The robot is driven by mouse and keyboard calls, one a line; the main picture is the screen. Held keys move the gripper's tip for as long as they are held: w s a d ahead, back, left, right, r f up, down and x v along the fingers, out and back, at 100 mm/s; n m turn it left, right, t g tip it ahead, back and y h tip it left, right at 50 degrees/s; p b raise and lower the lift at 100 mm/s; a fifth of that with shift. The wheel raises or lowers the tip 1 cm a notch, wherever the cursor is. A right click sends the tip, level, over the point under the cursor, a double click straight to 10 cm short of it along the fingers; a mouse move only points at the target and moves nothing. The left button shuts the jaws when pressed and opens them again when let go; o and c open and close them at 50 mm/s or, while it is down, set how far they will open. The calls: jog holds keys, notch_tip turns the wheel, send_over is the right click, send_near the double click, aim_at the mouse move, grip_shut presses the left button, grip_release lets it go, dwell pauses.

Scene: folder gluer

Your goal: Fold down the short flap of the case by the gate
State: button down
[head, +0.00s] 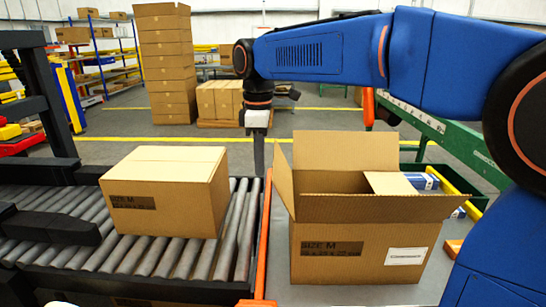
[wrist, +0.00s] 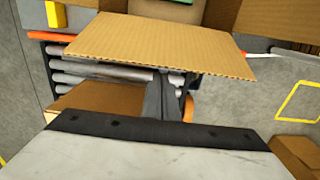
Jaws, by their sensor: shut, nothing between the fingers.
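An open cardboard case (head: 320,262) marked SIZE M stands just right of the orange gate bar (head: 262,240). Its left short flap (head: 283,180) stands up, tilted outward. Its back flap (head: 345,151) stands upright, and a paler right flap (head: 393,183) appears folded inward. My gripper (head: 259,172) points down, shut and empty, to the left of the left short flap; whether it touches the flap I cannot tell. In the wrist view my gripper (wrist: 163,100) shows beside a large cardboard flap (wrist: 150,45), which hides part of the view.
A closed case (head: 165,190) sits on the roller conveyor (head: 235,235) to the left. A green bin (head: 475,195) with blue-white items is behind the open case at right. Stacked cartons (head: 165,65) stand in the background.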

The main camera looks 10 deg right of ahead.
send_over(289, 185)
jog(key=shift+w, duration=0.1)
dwell(0.7)
